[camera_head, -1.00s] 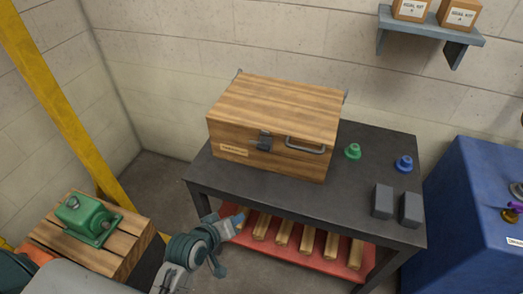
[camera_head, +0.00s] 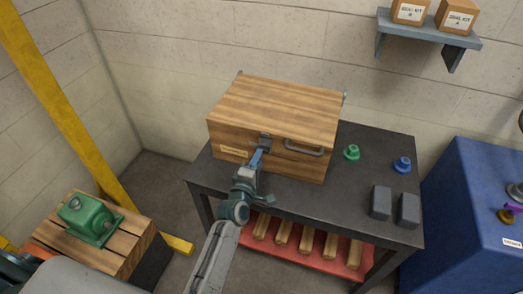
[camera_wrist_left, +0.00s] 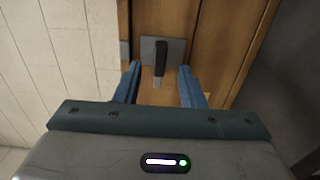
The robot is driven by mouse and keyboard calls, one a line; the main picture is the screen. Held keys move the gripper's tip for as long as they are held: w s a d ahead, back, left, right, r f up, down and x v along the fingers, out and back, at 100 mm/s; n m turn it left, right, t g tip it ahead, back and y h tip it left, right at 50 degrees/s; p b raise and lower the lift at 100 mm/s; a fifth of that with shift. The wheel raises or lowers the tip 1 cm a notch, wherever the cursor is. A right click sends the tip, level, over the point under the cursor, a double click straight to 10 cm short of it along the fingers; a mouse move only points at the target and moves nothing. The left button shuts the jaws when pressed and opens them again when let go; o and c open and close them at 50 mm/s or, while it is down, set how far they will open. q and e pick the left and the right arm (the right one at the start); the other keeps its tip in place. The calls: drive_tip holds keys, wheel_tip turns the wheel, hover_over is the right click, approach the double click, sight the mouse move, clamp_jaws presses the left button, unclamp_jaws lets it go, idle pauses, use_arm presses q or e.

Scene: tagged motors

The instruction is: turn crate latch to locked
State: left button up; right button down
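The wooden crate (camera_head: 275,108) stands closed on a dark table. Its latch (camera_head: 265,138) is on the front face, left of a grey handle (camera_head: 304,148). In the left wrist view the latch (camera_wrist_left: 161,58) is a dark lever on a grey plate, pointing along the gap between my fingers. My left gripper (camera_head: 258,158) is at the crate's front, just before the latch. In the left wrist view the left gripper (camera_wrist_left: 158,88) is open, with one blue finger on each side of the lever's end. My right gripper is not in view.
The dark table (camera_head: 340,185) also carries a green part (camera_head: 351,152), a blue part (camera_head: 402,165) and two grey blocks (camera_head: 380,202). A red lower shelf (camera_head: 300,258) holds several wooden bars. A blue cabinet (camera_head: 470,190) stands right, a green motor (camera_head: 88,218) left.

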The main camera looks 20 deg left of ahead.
sight(259, 147)
use_arm(q)
drive_tip(key=shift+w, duration=2.05)
clamp_jaws()
drive_tip(key=shift+d, duration=0.1)
drive_tip(key=shift+f+m+b, duration=0.1)
drive_tip(key=shift+m+b, duration=2.7)
drive_tip(key=shift+m, duration=6.2)
